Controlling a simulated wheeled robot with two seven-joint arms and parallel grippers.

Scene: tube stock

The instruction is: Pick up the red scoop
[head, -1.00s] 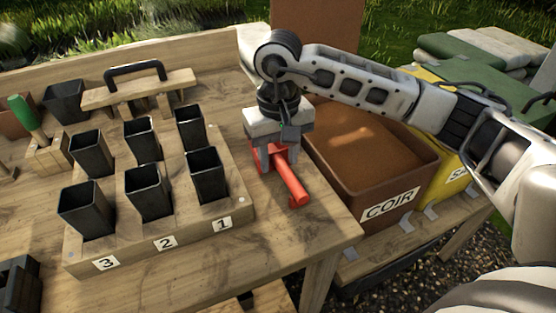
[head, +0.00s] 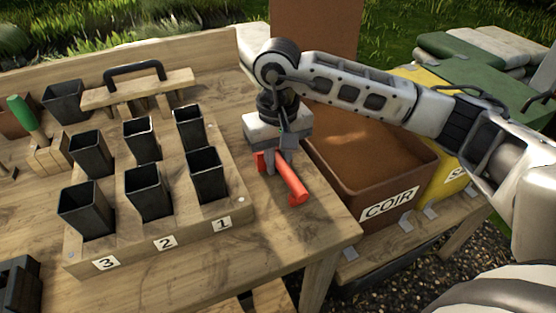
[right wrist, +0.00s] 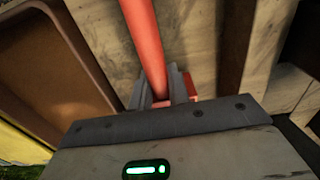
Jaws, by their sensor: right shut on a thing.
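The red scoop (head: 292,183) is over the right end of the wooden table, between the pot rack and the coir bin. Its handle points toward the front of the table. My right gripper (head: 279,163) points down and is shut on the red scoop. In the right wrist view the red handle (right wrist: 147,45) runs up between the two grey fingers (right wrist: 163,88). The scoop's far end is partly hidden behind the fingers. I cannot tell for sure whether the scoop is clear of the tabletop. My left gripper is not in view.
A wooden rack (head: 150,245) with several black pots and labels 1, 2 and 3 stands left of the scoop. The brown COIR bin (head: 345,185) is close on the right, with a yellow bin (head: 452,178) beyond. A green-handled tool (head: 26,114) stands far left.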

